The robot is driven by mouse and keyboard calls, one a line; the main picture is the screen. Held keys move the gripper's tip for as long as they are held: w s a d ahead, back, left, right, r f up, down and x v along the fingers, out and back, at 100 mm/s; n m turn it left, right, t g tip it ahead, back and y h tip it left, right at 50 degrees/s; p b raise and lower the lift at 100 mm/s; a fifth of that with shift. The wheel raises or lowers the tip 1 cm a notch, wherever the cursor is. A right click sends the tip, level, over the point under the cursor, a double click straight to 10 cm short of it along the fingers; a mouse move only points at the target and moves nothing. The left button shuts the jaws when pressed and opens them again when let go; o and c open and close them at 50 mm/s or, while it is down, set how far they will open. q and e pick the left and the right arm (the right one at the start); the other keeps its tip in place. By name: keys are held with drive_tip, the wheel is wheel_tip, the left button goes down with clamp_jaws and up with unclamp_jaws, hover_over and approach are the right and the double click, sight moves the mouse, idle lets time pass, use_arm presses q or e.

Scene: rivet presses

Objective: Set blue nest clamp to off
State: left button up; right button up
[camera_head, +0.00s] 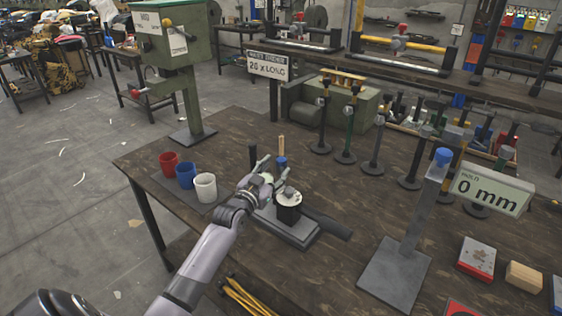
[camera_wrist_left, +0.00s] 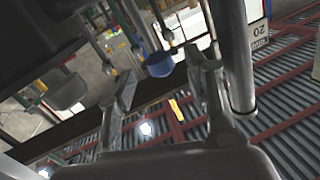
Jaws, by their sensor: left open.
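A small blue clamp part (camera_head: 281,161) sits at the back of a press nest on the wooden table. It also shows in the left wrist view as a blue knob (camera_wrist_left: 160,65) just beyond and between my fingertips. My left gripper (camera_head: 272,169) is open, its fingers spread close to the blue part. The wrist view shows both fingers (camera_wrist_left: 163,78) apart with nothing held. I cannot tell whether they touch the knob. The nest's round pale top (camera_head: 289,198) stands on a grey base plate (camera_head: 291,234). My gripper hides part of the nest. My right gripper is not in view.
Red (camera_head: 170,162), blue (camera_head: 186,175) and white (camera_head: 205,187) cups stand left of my gripper. A blue-topped grey post (camera_head: 430,195) and a "0 mm" display (camera_head: 491,189) stand to the right. Several dark stands (camera_head: 345,130) line the back.

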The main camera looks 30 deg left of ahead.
sight(279, 165)
use_arm(q)
drive_tip(key=shift+w+a, duration=0.15)
drive_tip(key=shift+w, duration=1)
drive_tip(key=shift+w+a, duration=0.15)
drive_tip(key=shift+w, duration=0.95)
drive_tip(key=shift+c, duration=0.5)
clamp_jaws()
